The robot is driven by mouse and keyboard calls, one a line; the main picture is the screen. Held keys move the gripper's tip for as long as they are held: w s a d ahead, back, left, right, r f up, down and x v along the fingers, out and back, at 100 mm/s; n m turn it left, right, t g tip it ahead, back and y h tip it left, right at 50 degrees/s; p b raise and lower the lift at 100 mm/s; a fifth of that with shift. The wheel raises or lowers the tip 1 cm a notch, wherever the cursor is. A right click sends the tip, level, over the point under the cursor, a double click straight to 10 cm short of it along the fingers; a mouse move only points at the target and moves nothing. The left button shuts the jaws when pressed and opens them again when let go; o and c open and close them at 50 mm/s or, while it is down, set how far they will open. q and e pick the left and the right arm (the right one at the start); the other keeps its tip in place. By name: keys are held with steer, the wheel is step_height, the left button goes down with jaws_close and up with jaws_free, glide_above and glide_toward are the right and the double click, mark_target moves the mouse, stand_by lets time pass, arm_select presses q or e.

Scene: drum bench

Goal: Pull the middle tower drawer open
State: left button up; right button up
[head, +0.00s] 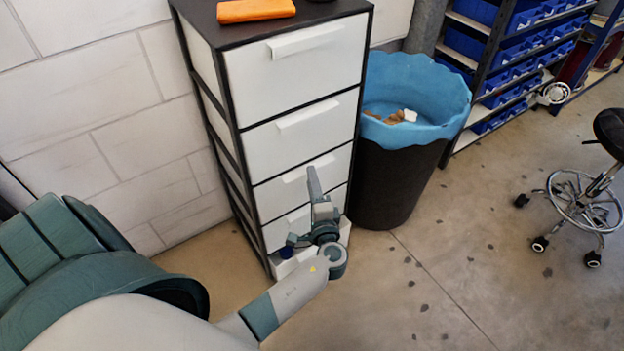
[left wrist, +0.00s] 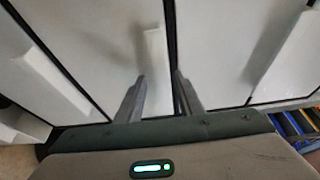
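The white drawer tower (head: 284,143) with a black frame stands against the wall, with several drawers stacked in it. The middle drawer (head: 275,194) looks shut, and its pale handle bar (head: 296,174) runs along its upper part. My left gripper (head: 313,172) is in front of this drawer and hides part of it. In the left wrist view, the two fingers of the left gripper (left wrist: 159,76) are apart, and a white handle (left wrist: 155,58) shows between and beyond the tips. I cannot tell whether the fingers touch it. My right gripper is in neither view.
A black bin (head: 391,184) with a blue liner (head: 425,132) stands close at the tower's right. An orange object (head: 256,10) lies on the tower top. A shelf with blue bins (head: 497,50) and a stool (head: 583,200) stand farther right. The floor (head: 440,270) in front is clear.

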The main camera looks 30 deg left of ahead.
arm_select(q)
steer(key=shift+w+a, duration=0.3)
jaws_close()
steer(key=shift+d+f, duration=0.1)
steer(key=shift+d, duration=0.05)
